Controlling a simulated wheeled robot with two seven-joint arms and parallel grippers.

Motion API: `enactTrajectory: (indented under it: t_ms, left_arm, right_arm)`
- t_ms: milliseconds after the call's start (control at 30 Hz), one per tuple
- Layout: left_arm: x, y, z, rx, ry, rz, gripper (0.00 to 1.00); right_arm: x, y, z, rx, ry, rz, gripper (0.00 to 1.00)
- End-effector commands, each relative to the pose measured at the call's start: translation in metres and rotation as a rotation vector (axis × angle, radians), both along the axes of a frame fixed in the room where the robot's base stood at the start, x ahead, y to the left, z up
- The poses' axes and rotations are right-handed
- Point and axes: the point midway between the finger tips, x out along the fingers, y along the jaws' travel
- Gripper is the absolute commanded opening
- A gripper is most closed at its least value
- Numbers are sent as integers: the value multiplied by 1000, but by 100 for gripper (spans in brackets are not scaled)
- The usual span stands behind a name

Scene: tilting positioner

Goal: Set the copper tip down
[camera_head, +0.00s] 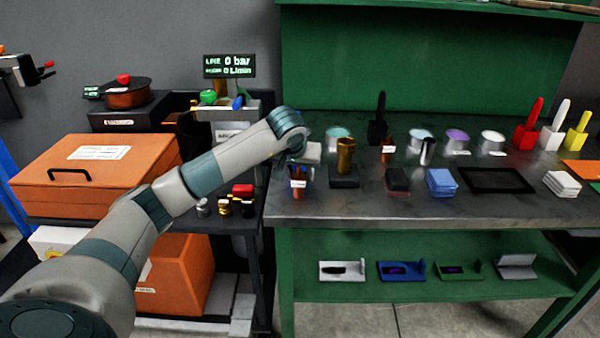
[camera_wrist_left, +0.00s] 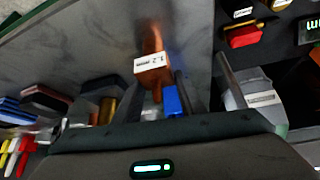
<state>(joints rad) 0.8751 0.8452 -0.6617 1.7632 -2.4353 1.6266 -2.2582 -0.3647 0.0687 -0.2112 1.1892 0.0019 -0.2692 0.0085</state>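The copper tip (camera_head: 298,194), with a white label, is upright at the left front of the grey bench top. It also shows in the left wrist view (camera_wrist_left: 152,45), where the label seems to read 1.2 mm. My left gripper (camera_head: 299,173) is above and around its upper part, and its fingers appear shut on it. The fingers are small and partly dark here, and the wrist body hides part of the grip. I cannot tell whether the tip's lower end touches the bench. My right gripper is not in view.
A brass cylinder on a dark block (camera_head: 345,178) stands just right of the tip. Another labelled copper piece (camera_head: 387,151) stands farther back. A blue stack (camera_head: 441,183) and a black tray (camera_head: 496,180) lie to the right. Bare bench (camera_head: 350,208) runs along the front edge.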

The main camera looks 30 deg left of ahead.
Motion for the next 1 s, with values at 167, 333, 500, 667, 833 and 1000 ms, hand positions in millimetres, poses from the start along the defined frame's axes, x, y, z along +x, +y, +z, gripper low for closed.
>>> enactTrajectory:
  t_ms: [167,333,500,667,833,1000]
  left_arm:
    - [0,0,0,0,0,0,52]
    - [0,0,0,0,0,0,52]
    - [0,0,4,1,0,-1,52]
    - [-7,-3,17,2,-4,-1,52]
    - [-20,-8,39,2,-4,-2,52]
    - [-36,-14,66,1,-5,-1,52]
  right_arm:
    - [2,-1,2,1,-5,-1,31]
    - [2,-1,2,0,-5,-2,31]
    - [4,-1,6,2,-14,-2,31]
    - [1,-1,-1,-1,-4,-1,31]
    - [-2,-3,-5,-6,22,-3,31]
    - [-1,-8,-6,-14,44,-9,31]
